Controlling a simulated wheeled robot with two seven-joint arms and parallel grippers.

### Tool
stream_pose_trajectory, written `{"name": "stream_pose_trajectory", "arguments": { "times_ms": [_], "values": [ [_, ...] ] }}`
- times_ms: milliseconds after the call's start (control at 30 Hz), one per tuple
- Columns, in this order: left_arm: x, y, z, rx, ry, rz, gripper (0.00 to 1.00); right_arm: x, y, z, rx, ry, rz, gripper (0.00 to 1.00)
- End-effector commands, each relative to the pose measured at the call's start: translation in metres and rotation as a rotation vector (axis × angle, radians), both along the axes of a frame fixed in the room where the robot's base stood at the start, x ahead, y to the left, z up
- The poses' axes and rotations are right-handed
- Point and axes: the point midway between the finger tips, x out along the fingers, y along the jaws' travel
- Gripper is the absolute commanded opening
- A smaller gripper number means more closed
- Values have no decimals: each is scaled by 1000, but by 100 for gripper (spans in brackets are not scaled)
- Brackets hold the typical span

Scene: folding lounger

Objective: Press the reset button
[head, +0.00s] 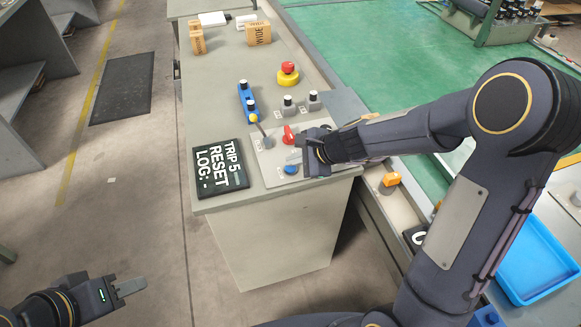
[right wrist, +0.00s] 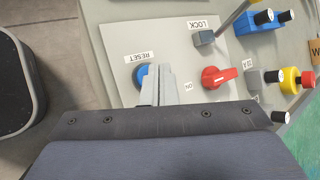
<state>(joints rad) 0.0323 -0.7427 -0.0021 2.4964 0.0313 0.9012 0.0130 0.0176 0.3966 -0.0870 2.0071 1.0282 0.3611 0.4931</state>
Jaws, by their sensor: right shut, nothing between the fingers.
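The round blue reset button (head: 291,169) sits on a pale control panel (head: 268,175) near the bench's front edge. In the right wrist view the blue button (right wrist: 140,75) lies beside a RESET label (right wrist: 139,57). My right gripper (head: 293,158) is shut and empty over the panel, close by the button. In the right wrist view its fingertips (right wrist: 158,70) overlap the button's right side and hide part of it. I cannot tell whether they touch it. My left gripper (head: 132,287) is low at the left, away from the bench; its jaw opening is unclear.
A red knob (head: 288,135) and a lever with a yellow ball (head: 254,119) stand close to my right gripper. A black sign (head: 220,168) reads "TRIP 5 RESET LOG: -". Behind are a red-and-yellow stop button (head: 288,75) and wooden blocks (head: 258,34).

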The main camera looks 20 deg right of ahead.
Motion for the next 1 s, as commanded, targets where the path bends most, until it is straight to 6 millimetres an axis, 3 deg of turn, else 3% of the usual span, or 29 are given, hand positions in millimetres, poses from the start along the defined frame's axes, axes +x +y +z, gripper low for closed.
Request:
{"name": "stream_pose_trajectory", "arguments": {
  "times_ms": [1000],
  "values": [
    [0,0,-9,0,0,0,36,0,0,-9,0,0,0,0]
  ]
}}
